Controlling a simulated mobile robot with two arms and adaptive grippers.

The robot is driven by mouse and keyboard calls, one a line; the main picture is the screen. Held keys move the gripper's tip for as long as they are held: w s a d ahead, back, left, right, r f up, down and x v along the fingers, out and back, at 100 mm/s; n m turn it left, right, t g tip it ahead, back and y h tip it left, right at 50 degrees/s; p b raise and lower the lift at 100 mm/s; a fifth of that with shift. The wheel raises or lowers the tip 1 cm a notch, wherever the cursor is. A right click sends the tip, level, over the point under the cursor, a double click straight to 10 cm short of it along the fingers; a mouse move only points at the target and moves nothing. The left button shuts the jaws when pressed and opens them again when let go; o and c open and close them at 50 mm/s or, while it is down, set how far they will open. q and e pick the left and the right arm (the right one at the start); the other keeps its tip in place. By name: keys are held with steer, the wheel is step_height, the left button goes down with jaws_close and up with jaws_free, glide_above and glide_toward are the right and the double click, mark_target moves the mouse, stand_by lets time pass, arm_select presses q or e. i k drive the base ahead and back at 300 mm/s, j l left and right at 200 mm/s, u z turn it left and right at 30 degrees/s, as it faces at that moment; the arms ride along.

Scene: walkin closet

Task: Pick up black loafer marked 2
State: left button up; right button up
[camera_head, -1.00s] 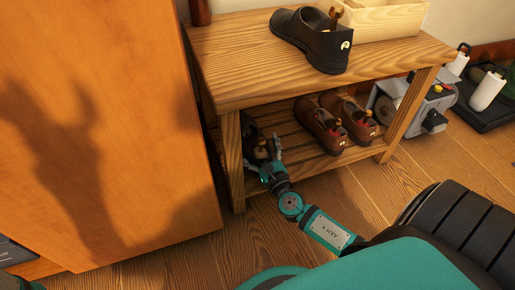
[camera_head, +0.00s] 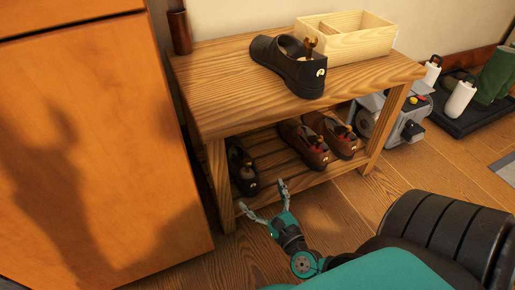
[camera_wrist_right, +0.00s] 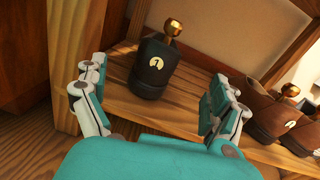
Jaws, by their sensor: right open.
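One black loafer (camera_head: 291,64) lies on top of the wooden bench, its heel with a pale round mark toward me. Another black loafer (camera_head: 240,167) sits at the left end of the lower shelf; its heel mark, seen in the right wrist view (camera_wrist_right: 151,78), looks like a 1. The bench-top loafer's mark is too small to read surely. My right gripper (camera_head: 264,196) is open and empty, just in front of the lower shelf. In the wrist view its fingers (camera_wrist_right: 160,80) stand apart on either side of the lower loafer's heel, without visible contact. My left gripper is out of view.
Two brown shoes (camera_head: 304,144) (camera_head: 331,135) sit right of the lower loafer. An open wooden box (camera_head: 362,47) is behind the bench-top loafer. An orange cabinet (camera_head: 95,150) stands close on the left. A grey machine (camera_head: 393,119) is right of the bench.

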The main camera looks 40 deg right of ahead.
mark_target(306, 79)
steer(key=z, duration=1.35)
